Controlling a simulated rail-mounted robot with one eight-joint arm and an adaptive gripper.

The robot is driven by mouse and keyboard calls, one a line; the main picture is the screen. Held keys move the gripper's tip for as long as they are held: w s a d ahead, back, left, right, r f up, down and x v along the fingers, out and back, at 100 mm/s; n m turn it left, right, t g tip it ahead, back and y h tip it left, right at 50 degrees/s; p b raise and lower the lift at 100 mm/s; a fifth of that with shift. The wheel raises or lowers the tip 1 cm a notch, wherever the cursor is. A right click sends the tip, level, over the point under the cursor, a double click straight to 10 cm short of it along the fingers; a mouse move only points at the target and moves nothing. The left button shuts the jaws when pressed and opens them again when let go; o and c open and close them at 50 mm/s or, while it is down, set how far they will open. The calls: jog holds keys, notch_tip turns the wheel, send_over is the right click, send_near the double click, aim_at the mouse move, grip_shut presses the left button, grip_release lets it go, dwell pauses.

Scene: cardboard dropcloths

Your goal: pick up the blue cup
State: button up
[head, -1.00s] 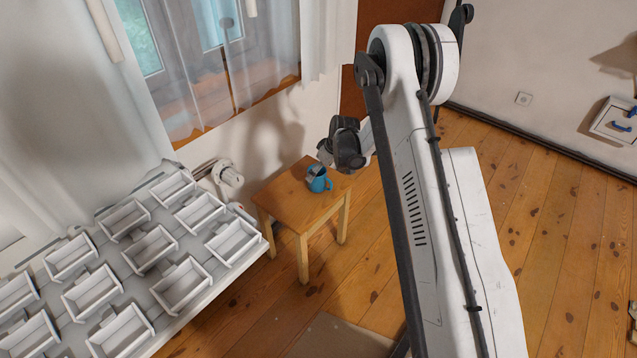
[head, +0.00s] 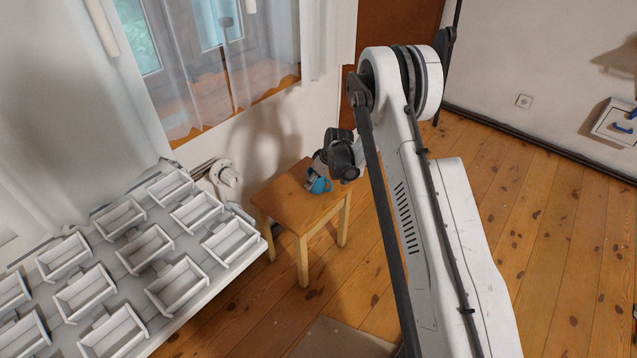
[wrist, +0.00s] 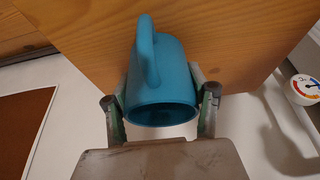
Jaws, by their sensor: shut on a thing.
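The blue cup (wrist: 165,85) fills the middle of the wrist view, its handle toward the upper left and its open rim toward my gripper. My gripper (wrist: 160,105) has a finger on each side of the cup and is shut on it. In the head view the cup (head: 319,184) is at the small wooden table (head: 285,205), partly hidden by my gripper (head: 318,172). I cannot tell whether the cup touches the tabletop.
A white rack of several open bins (head: 143,248) stands at the left. A white device (head: 222,172) is beside the wooden table. The window wall is behind. Wooden floor (head: 540,230) lies open at the right. A round dial (wrist: 303,90) shows at the right of the wrist view.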

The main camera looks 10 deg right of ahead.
jog(key=shift+c, duration=1.3)
jog(key=shift+r, duration=0.15)
